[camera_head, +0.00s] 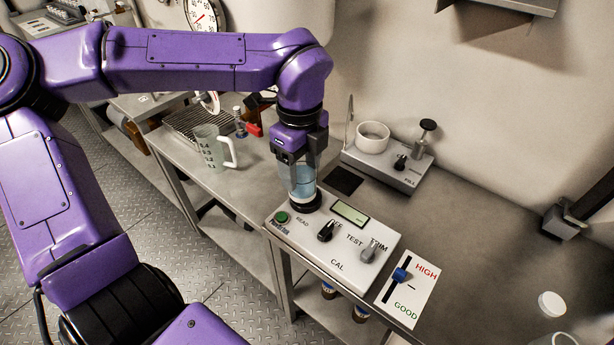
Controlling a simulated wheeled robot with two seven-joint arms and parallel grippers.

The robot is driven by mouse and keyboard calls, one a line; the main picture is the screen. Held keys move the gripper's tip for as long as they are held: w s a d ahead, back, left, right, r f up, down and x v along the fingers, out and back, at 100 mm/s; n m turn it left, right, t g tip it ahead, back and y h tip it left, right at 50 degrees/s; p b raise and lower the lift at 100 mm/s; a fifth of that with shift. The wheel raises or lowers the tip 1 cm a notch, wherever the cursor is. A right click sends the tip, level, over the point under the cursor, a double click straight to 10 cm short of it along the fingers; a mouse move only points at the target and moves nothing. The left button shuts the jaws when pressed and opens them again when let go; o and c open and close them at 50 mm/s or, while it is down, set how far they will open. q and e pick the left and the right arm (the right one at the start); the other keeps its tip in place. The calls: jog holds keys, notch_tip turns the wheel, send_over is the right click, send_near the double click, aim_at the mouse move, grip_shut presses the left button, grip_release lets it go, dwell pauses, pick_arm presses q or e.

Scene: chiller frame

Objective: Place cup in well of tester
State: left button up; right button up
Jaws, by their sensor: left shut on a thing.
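The tester (333,232) is a white box with a green button, a small display and two knobs, on the metal bench. The cup (302,183) is clear with bluish contents. It stands upright at the dark round well (304,207) at the tester's back left. My left gripper (299,165) points down from above and is shut on the cup's upper part. The cup's base meets the well's dark ring; how deep it sits I cannot tell. My right gripper is not in view.
A measuring jug (210,147) stands left of the gripper on the bench (444,212). A device with a white ring (373,137) is behind the tester. A HIGH/GOOD slider card (407,288) lies to its right. A white lid (552,304) is at lower right.

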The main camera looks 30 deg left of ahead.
aim_at(305, 168)
pick_arm(q)
jog(key=w+f, duration=0.1)
jog(key=f, duration=0.1)
jog(key=w+a+f, duration=0.1)
jog(key=w+f, duration=0.1)
jog(key=w+a+f, duration=0.1)
jog(key=w, duration=0.1)
jog(key=shift+a+f+p, duration=0.25)
jog(key=shift+f+p, duration=0.1)
jog(key=shift+f, duration=0.05)
jog(key=f, duration=0.3)
jog(key=shift+w+a+f, duration=0.1)
jog(key=shift+w+f, duration=0.1)
jog(key=shift+f, duration=0.15)
jog(key=shift+f, duration=0.15)
jog(key=o, duration=1.1)
jog(key=shift+o, duration=0.2)
notch_tip(305, 168, up, 12)
jog(key=shift+r, duration=0.25)
